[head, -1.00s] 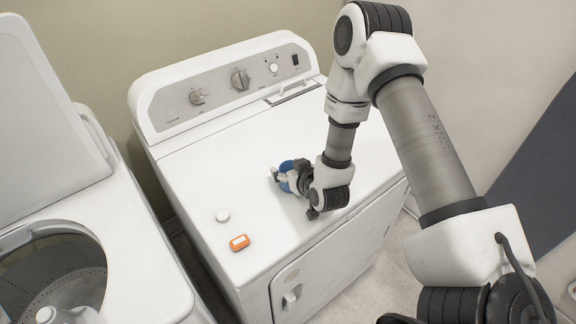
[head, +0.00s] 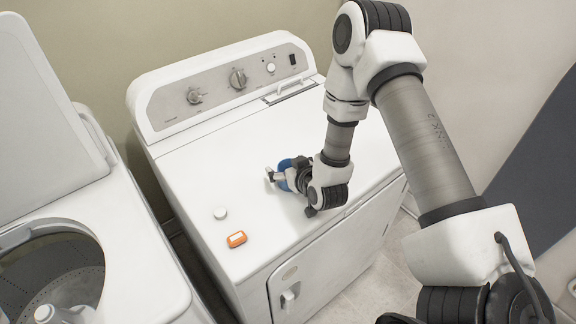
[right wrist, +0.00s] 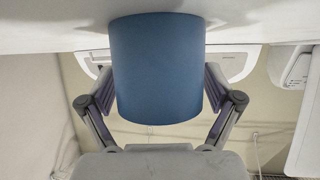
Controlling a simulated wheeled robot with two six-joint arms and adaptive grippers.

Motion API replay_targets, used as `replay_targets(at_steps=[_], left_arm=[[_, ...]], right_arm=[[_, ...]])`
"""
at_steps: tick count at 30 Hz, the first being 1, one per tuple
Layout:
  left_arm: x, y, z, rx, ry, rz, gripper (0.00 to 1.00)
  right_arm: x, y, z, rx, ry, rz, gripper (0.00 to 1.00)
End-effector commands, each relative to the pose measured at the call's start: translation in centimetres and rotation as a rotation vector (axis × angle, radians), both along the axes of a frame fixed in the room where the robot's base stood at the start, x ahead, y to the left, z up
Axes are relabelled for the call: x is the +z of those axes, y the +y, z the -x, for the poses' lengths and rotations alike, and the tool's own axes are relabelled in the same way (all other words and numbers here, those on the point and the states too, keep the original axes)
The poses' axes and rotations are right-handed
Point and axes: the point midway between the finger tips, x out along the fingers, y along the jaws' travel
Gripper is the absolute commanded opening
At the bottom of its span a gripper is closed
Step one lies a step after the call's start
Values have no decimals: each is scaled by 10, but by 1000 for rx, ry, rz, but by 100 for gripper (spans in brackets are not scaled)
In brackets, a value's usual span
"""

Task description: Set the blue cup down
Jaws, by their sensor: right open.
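The blue cup (head: 286,164) is on the white dryer top, mostly hidden behind my right gripper in the head view. In the right wrist view the blue cup (right wrist: 157,65) fills the space between the fingers, with the white dryer top along the upper edge of the picture. The cup looks upright and resting on that surface. My right gripper (head: 280,178) is open around the cup, one finger on each side; it also shows in the right wrist view (right wrist: 158,88). My left gripper is not in view.
The dryer (head: 205,165) has a control panel (head: 225,87) at its back. A small white round item (head: 220,213) and an orange item (head: 236,239) lie near its front left. An open washer (head: 135,235) stands to the left. Much of the dryer top is clear.

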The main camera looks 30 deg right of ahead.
Motion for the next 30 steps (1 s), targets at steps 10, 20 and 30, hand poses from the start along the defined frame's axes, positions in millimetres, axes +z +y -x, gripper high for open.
replay_targets(at_steps=[10, 20, 30], left_arm=[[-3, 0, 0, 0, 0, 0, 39], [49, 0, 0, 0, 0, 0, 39], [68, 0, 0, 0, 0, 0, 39]], right_arm=[[12, 5, 36, -2, 28, -15, 90], [61, 10, 96, 0, 26, -5, 90], [61, 12, 111, -1, 18, -6, 90]])
